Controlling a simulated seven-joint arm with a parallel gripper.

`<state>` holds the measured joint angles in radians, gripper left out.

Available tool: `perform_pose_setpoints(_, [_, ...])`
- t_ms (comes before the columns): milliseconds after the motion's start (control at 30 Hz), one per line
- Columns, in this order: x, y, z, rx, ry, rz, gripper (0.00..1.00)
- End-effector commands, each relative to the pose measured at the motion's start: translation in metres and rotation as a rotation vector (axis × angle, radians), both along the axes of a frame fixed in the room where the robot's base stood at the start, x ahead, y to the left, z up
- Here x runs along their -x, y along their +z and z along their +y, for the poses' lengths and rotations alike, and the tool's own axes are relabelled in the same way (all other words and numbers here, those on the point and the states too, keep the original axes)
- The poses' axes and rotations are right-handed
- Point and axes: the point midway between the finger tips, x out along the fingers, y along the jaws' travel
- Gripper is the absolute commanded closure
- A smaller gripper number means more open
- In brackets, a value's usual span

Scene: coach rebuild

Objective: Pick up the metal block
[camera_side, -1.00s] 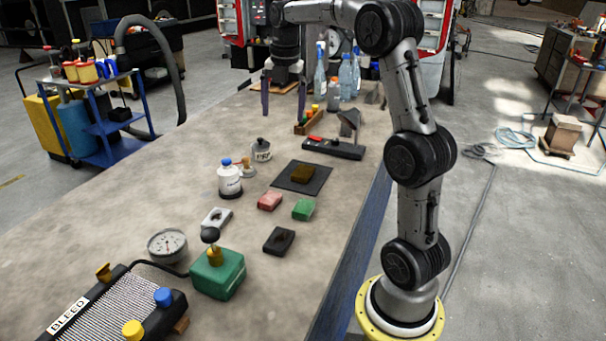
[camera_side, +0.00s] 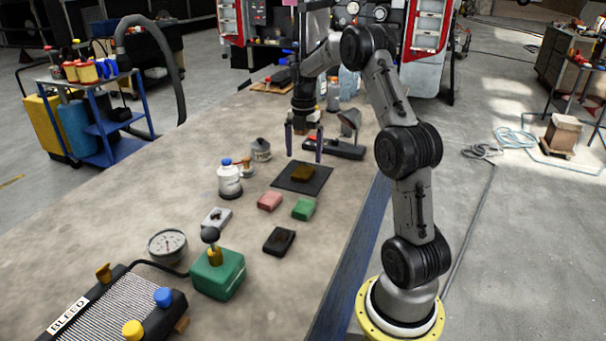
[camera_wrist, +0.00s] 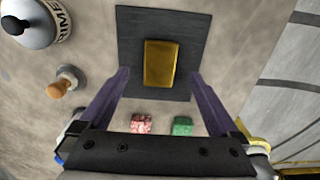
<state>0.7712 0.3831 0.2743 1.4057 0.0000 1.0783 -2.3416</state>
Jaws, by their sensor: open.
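A brass-coloured metal block (camera_side: 302,173) lies flat on a dark square mat (camera_side: 283,181) on the bench. In the wrist view the block (camera_wrist: 160,64) shows gold and upright-rectangular near the mat's middle. My gripper (camera_side: 304,157) points down with its two fingers spread, above and just behind the block in the side view. In the wrist view the fingers of my gripper (camera_wrist: 159,76) stand apart to either side of the block's lower end, with nothing between them.
A pink block (camera_side: 270,201), a green block (camera_side: 304,209), a black block (camera_side: 279,241) and a pale grey block (camera_side: 217,218) lie in front of the mat. A dark tool (camera_side: 343,151) lies behind.

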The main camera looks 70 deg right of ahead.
Motion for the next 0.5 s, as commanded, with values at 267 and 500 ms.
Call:
perform_pose_setpoints(267, [0.001, -0.038, 0.006, -0.003, 0.0, 0.003, 0.03])
perform_pose_setpoints(500, [0.0, -0.05, 0.005, 0.0, 0.0, 0.0, 0.03])
